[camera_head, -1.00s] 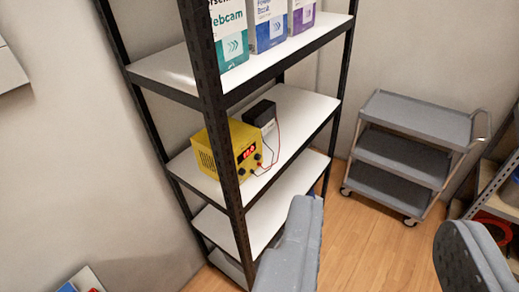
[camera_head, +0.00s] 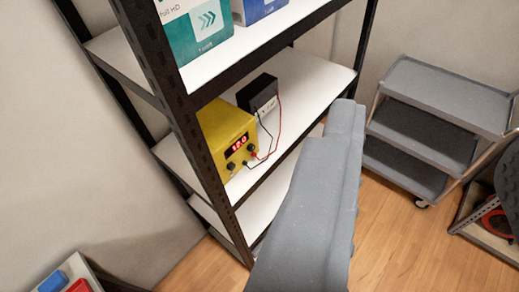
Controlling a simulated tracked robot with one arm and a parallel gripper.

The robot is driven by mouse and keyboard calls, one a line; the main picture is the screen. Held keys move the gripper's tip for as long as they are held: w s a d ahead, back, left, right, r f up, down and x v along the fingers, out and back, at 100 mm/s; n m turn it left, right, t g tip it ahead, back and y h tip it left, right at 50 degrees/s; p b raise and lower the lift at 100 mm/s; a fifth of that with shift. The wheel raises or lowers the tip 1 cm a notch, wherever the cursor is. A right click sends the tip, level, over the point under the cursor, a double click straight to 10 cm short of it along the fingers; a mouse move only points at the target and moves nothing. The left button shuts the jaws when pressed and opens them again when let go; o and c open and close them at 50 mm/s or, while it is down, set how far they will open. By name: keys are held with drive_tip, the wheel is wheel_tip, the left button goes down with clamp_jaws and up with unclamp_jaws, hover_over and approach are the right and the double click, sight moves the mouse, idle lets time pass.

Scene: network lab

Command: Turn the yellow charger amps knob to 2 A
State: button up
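The yellow charger (camera_head: 224,132) sits on the middle shelf, left of centre, its front facing right and toward me. Its red lit display (camera_head: 237,146) is too small to read surely. Two dark knobs show on its front, a lower-left one (camera_head: 231,166) and an upper-right one (camera_head: 251,148). Their labels and pointer positions cannot be read. My gripper (camera_head: 425,135) is open and empty. Its large left grey finger reaches up right of the charger in the picture, apart from it; the other finger seems to show only at the right edge.
A black battery-like box (camera_head: 258,94) stands behind the charger, joined by red and black leads. A black shelf post (camera_head: 185,130) stands just left of the charger and partly covers it. Boxes (camera_head: 198,35) stand above. A grey cart (camera_head: 440,100) is at right.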

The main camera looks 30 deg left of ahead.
drive_tip(key=w+a+f+n+g+y+b, duration=0.1)
drive_tip(key=w+a+f+g+y+b, duration=0.1)
drive_tip(key=w+f, duration=0.55)
drive_tip(key=w+a+f+n+g+y+b, duration=0.25)
drive_tip(key=w+f, duration=0.25)
drive_tip(key=f, duration=0.5)
drive_tip(key=n+g+y+b, duration=0.6)
drive_tip(key=n+y+b, duration=0.3)
drive_tip(key=y+b, duration=0.35)
approach(254, 149)
drive_tip(key=x, duration=0.8)
drive_tip(key=shift+s, duration=0.1)
drive_tip(key=shift+r, duration=0.1)
clamp_jaws()
